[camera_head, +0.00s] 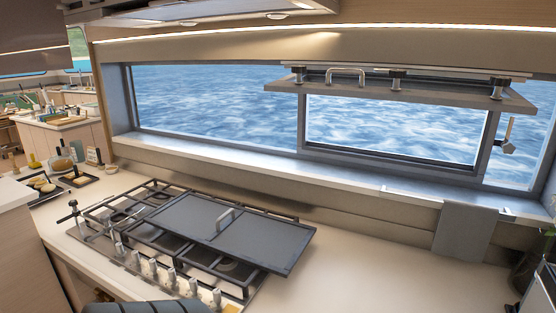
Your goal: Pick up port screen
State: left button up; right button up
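A flat dark framed panel, which looks like the port screen (268,240), lies on top of the stove's grates. The panel's right corner reaches past the stove over the counter. The window opening (390,128) is behind it at the right, with a hinged hatch (430,90) raised above it; the hatch carries its own handle. Neither of my grippers shows in this view.
The stove (130,255) has raised grates and a row of front knobs. Bottles and small trays (75,178) stand at the left. A grey cloth (465,230) hangs from the sill at the right. The counter (350,275) right of the stove is clear.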

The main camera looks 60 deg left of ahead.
aim_at(272, 244)
jog(key=u, duration=2.2)
jog(key=i+j+z, duration=0.1)
jog(key=j+z, duration=0.15)
jog(key=j, duration=0.15)
jog(key=j+z, duration=0.2)
jog(key=j, duration=0.2)
